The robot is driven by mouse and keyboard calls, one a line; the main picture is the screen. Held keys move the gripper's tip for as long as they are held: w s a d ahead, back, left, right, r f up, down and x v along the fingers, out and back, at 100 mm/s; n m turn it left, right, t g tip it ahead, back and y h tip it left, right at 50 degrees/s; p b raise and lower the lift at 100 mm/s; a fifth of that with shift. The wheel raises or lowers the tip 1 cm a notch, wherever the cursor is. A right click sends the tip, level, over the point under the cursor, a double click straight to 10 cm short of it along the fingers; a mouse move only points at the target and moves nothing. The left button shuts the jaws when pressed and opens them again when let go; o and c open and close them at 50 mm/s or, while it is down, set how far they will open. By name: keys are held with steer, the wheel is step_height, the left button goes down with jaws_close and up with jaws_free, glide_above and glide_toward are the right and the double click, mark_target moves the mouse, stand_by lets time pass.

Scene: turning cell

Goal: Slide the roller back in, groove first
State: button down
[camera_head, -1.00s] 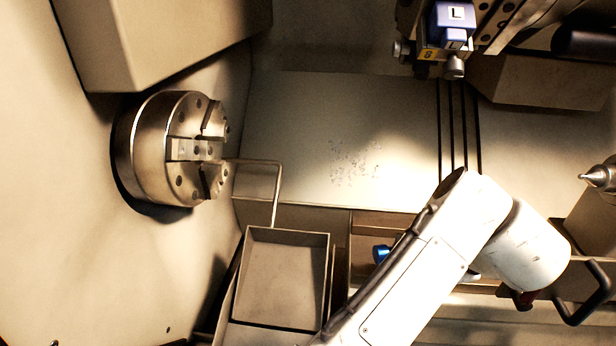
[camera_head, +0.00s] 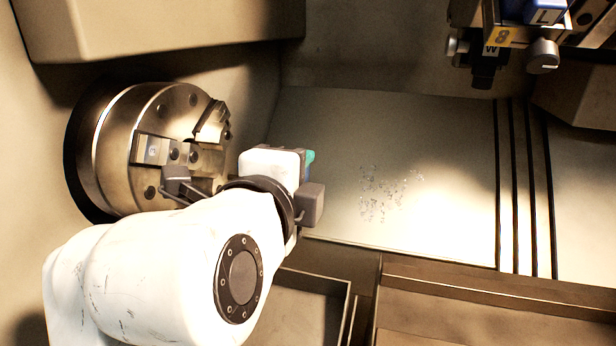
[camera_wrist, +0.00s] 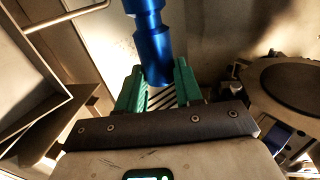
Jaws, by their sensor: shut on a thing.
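A blue roller (camera_wrist: 155,48) stands out from between the green fingers of my gripper (camera_wrist: 160,88) in the wrist view. The gripper is shut on its near end. A narrower groove shows near the roller's far end, at the top picture edge. In the head view my gripper (camera_head: 308,168) is mostly hidden behind its own wrist, with one green finger tip showing; the roller is hidden there. The steel chuck (camera_head: 120,150) with stepped jaws is to its left. My arm crosses in front of the chuck's lower right. I cannot tell the gap between roller and chuck.
The tool turret (camera_head: 505,38) with blue and dark holders hangs at the upper right. Trays (camera_head: 480,292) lie along the bottom. A grey housing (camera_head: 150,25) overhangs the chuck. Chips (camera_head: 385,190) lie on the open sloping panel. A tray (camera_wrist: 25,75) shows left in the wrist view.

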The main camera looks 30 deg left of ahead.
steer(key=s+a, duration=0.2)
steer(key=a, duration=0.6)
steer(key=shift+a+f+b, duration=0.3)
steer(key=shift+a+b, duration=0.05)
stand_by(0.4)
steer(key=shift+s+a+b, duration=0.15)
steer(key=shift+a+b, duration=0.15)
steer(key=shift+a, duration=0.25)
stand_by(1.1)
steer(key=shift+a+f, duration=0.1)
steer(key=shift+f, duration=0.05)
stand_by(0.4)
steer(key=c, duration=1)
jaws_free()
steer(key=shift+s, duration=0.1)
steer(key=o, duration=0.4)
steer(key=shift+o, duration=0.2)
